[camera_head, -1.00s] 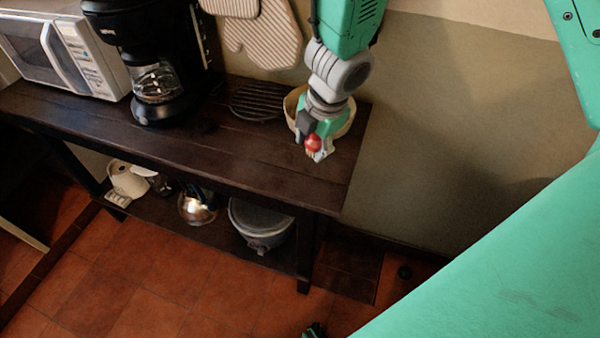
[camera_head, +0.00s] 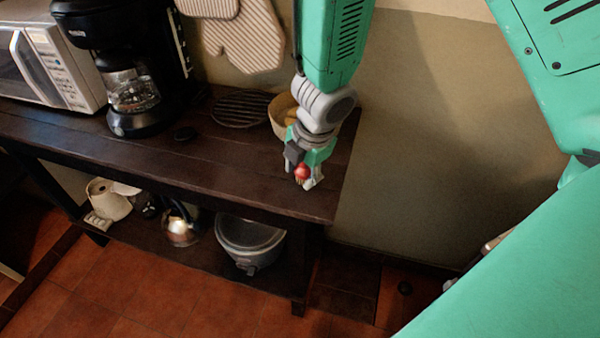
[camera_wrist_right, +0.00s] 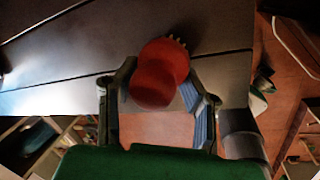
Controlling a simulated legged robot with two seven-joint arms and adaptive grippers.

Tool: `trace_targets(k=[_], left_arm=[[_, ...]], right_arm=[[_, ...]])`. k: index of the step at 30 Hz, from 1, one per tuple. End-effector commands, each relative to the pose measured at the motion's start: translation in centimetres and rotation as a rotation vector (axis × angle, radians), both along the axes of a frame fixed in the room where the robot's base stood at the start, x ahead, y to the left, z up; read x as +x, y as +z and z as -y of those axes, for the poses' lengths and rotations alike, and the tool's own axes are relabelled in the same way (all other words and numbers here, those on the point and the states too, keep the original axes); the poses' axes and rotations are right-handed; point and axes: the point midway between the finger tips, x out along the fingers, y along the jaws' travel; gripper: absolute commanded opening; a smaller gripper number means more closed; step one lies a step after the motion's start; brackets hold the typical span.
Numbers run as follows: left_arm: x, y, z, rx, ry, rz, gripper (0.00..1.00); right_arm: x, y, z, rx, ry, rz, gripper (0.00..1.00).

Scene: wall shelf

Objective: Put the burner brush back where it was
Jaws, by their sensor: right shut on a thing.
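The burner brush (camera_head: 302,171) is a small red thing at the tip of my right gripper (camera_head: 303,179), above the right end of the dark wooden table (camera_head: 230,165). My right gripper is shut on it. In the right wrist view the brush (camera_wrist_right: 158,78) shows as a rounded red body with short pale bristles at its far end, between the two fingers of the gripper (camera_wrist_right: 160,110). Much of the brush is hidden by the fingers in the head view. My left gripper is not in view.
A pale bowl (camera_head: 283,113) stands behind my right gripper, partly hidden by the arm. A black round grate (camera_head: 241,108), a coffee maker (camera_head: 133,95) and a microwave (camera_head: 45,60) stand farther left. The table's front strip is clear. A grey pot (camera_head: 250,240) sits on the lower shelf.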

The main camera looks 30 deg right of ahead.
Motion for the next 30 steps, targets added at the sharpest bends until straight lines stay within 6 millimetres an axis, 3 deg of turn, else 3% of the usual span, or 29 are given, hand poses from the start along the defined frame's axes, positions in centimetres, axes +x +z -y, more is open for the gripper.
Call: trace_targets(k=[3, 4, 5, 17, 30], left_arm=[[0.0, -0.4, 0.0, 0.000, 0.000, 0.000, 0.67], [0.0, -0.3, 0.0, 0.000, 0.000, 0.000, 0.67], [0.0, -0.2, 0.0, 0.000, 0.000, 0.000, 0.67], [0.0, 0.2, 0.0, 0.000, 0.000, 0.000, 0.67], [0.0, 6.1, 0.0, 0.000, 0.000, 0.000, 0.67]], right_arm=[[0.0, -0.5, 0.0, 0.000, -0.001, -0.001, 0.02], [0.0, -0.4, 0.0, 0.000, -0.001, -0.001, 0.46], [0.0, -0.4, 0.0, 0.000, -0.001, -0.001, 0.57], [0.0, 0.2, -0.1, -0.001, 0.001, -0.001, 0.57], [-1.8, 8.3, 0.2, -0.001, 0.001, 0.000, 0.57]])
